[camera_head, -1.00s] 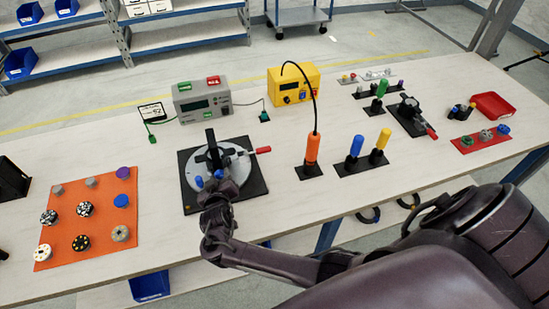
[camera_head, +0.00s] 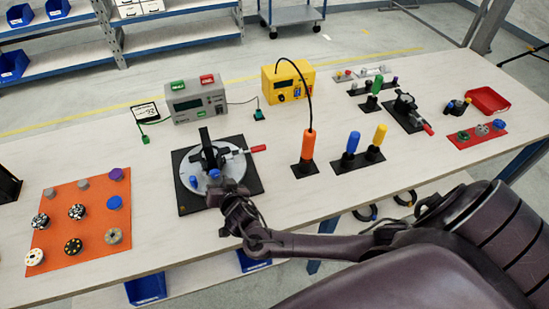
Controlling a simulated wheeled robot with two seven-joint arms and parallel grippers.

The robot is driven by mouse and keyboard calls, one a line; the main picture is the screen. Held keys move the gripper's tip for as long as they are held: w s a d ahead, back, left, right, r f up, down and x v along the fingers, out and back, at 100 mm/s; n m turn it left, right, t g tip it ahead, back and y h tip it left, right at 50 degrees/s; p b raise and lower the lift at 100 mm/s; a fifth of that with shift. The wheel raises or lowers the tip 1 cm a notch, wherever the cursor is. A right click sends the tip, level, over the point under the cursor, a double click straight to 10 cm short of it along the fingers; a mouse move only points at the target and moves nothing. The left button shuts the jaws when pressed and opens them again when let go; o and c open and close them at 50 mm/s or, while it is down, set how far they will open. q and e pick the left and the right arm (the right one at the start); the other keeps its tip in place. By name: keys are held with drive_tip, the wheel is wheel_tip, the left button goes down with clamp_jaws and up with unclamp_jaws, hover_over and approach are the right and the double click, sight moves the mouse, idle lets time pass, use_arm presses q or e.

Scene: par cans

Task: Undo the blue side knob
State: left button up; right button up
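The fixture is a black square plate (camera_head: 246,184) with a grey round disc (camera_head: 237,167) and a black upright post (camera_head: 205,146). Two small blue knobs show on its near side, one at the left (camera_head: 193,181) and one nearer the middle (camera_head: 214,175). I cannot tell which of them is the side knob. My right gripper (camera_head: 230,190) is over the near edge of the fixture, just right of and below the middle blue knob. Its fingers are dark and small, and their opening and any contact are unclear. My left gripper is out of view.
A red-tipped lever (camera_head: 258,149) sticks out to the fixture's right. An orange mat (camera_head: 60,226) with several round knobs lies left. A grey instrument (camera_head: 197,100), a yellow box (camera_head: 288,82) and an orange-handled tool (camera_head: 308,146) stand behind and right. The table front is bare.

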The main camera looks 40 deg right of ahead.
drive_tip(key=v, duration=0.5)
drive_tip(key=shift+s+r+b, duration=0.1)
drive_tip(key=shift+s+b, duration=0.25)
drive_tip(key=shift+s, duration=0.05)
drive_tip(key=s+f+n+g, duration=0.1)
drive_tip(key=s+g, duration=0.1)
drive_tip(key=s+a+f+n+g, duration=0.1)
drive_tip(key=s, duration=0.1)
drive_tip(key=s+a+f+n+g+y, duration=0.1)
drive_tip(key=s+f+g, duration=0.1)
drive_tip(key=shift+s+g, duration=0.25)
drive_tip(key=shift+g, duration=0.05)
drive_tip(key=s+d+f+n+g, duration=0.35)
drive_tip(key=s+n+g, duration=0.25)
drive_tip(key=s, duration=0.6)
wheel_tip(320, 180, down, 10)
drive_tip(key=s+d, duration=0.1)
drive_tip(key=shift+s+y, duration=0.15)
drive_tip(key=shift+y, duration=0.15)
drive_tip(key=shift+d+f, duration=0.1)
